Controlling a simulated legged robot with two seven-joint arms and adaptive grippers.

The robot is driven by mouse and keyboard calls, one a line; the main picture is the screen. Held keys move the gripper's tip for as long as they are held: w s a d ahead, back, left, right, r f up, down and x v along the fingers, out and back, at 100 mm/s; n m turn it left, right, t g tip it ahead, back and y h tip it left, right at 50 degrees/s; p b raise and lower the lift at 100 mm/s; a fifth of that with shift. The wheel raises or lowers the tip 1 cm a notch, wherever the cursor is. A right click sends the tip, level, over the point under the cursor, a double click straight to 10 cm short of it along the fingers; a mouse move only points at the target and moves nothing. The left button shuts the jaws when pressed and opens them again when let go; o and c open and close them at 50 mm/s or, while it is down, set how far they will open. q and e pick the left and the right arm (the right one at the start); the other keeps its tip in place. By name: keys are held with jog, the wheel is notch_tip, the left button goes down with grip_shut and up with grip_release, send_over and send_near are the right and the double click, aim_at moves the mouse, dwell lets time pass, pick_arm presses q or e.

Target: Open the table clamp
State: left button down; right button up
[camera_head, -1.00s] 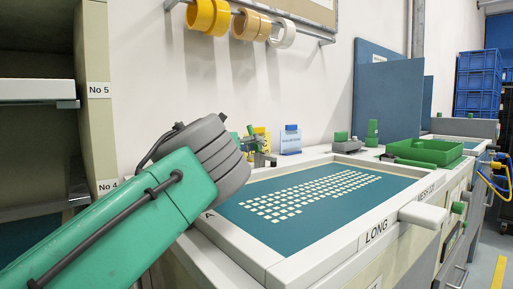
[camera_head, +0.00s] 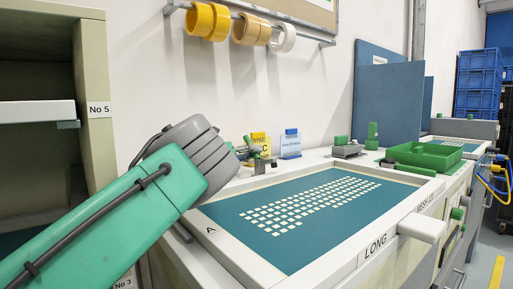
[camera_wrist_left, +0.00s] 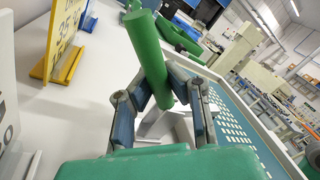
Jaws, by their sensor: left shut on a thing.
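The table clamp has a green cylindrical handle (camera_wrist_left: 148,55), which stands tilted in the left wrist view. My left gripper (camera_wrist_left: 160,98) is shut on this handle, with one dark finger on each side. Pale metal parts of the clamp show below the fingers in that view. In the head view my left gripper (camera_head: 252,158) reaches the clamp at the back left corner of the printing frame (camera_head: 376,246). The clamp is small and partly covered by the gripper there. My right gripper is not in view.
A yellow sign (camera_head: 261,144) and a blue-topped sign (camera_head: 290,145) stand behind the clamp. A green tray (camera_head: 425,156) and a green-handled tool (camera_head: 346,148) sit farther right. The blue screen (camera_head: 235,212) with pale squares lies clear. A shelf (camera_head: 40,113) stands at the left.

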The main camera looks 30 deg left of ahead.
pick_arm(q)
jog(key=c, duration=2)
grip_release()
jog(key=shift+a+f, duration=0.2)
jog(key=o, duration=0.5)
jog(key=shift+s+r, duration=0.1)
jog(key=shift+s, duration=0.05)
jog(key=shift+a, duration=0.1)
jog(key=shift+a, duration=0.1)
jog(key=v, duration=1.2)
